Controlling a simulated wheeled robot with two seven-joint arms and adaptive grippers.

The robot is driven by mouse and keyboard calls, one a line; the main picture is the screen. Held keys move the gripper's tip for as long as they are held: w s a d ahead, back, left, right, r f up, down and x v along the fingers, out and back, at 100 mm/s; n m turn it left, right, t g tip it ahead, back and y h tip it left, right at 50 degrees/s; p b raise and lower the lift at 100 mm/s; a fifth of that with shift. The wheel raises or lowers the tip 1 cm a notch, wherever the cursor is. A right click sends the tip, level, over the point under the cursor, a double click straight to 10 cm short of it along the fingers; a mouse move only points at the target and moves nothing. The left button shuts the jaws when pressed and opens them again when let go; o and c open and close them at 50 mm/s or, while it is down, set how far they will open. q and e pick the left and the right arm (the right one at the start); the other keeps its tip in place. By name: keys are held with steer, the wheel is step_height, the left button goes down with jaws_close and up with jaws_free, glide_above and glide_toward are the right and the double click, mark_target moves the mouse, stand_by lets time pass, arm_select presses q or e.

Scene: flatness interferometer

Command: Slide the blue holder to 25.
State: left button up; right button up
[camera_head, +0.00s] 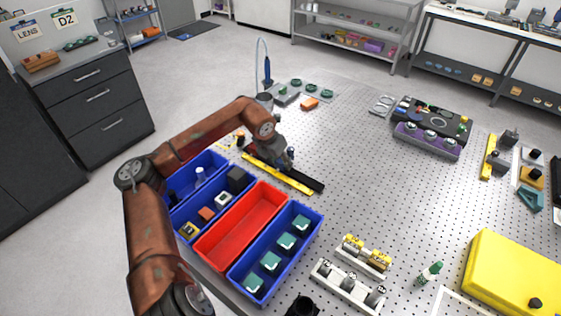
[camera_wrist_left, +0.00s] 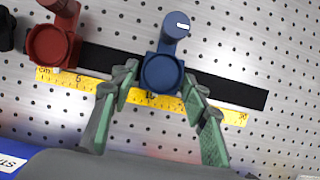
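The blue holder (camera_wrist_left: 162,73) sits on a black rail (camera_wrist_left: 235,93) in the left wrist view. A yellow ruler (camera_wrist_left: 220,113) runs along the rail; the holder stands near its 15 mark, short of the high-number end on the right. The red holder (camera_wrist_left: 50,45) is on the rail at the low-number end. My left gripper (camera_wrist_left: 161,78) has one green-padded finger on each side of the blue holder, very close; I cannot tell whether they touch it. In the head view my left gripper (camera_head: 285,158) is small above the rail (camera_head: 310,182) and hides much of the holders. My right gripper is not visible.
Blue bins (camera_head: 262,285) and a red bin (camera_head: 240,225) stand in front of the rail. The perforated table (camera_head: 360,180) is clear to its right. The rail beyond the blue holder is bare. A yellow case (camera_head: 515,270) lies at the far right.

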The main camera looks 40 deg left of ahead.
arm_select(q)
jaws_close()
stand_by(0.3)
steer(key=d, duration=0.6)
steer(key=w+d, duration=0.1)
steer(key=d, duration=0.2)
steer(key=shift+d, duration=0.25)
steer(key=shift+o, duration=1.8)
jaws_free()
steer(key=shift+r, duration=0.1)
steer(key=v, duration=1.1)
steer(key=shift+r, duration=0.35)
steer(key=shift+s, duration=0.15)
